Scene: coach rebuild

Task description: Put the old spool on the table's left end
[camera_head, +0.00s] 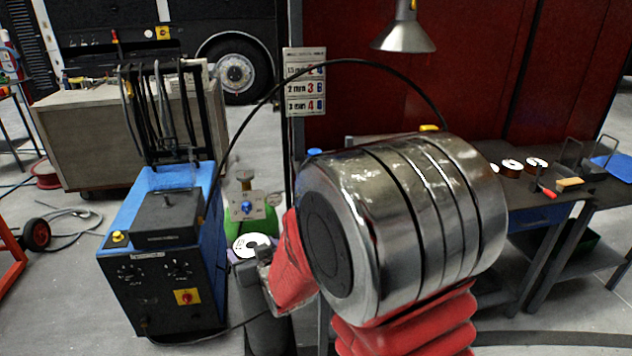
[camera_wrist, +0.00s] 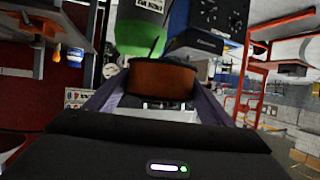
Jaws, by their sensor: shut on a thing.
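My gripper (camera_head: 258,262) is shut on a spool, low and left of centre in the head view. The spool's white round end (camera_head: 251,245) with a dark hole faces up there. In the wrist view the spool's copper-brown winding (camera_wrist: 160,79) sits between the two grey fingers of my gripper (camera_wrist: 160,92). The dark table (camera_head: 560,197) is at the right of the head view. My arm covers its left part, so its left end is hidden. Several spools with white ends (camera_head: 512,164) stand on the table. I cannot tell their ages.
A blue welding machine (camera_head: 165,250) stands left of my gripper, with a green gas cylinder (camera_head: 262,226) behind the gripper. A cable arches across. A lamp (camera_head: 404,33) hangs above the table. A number sign (camera_head: 305,82) stands behind. A red-handled tool (camera_head: 545,190) lies on the table.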

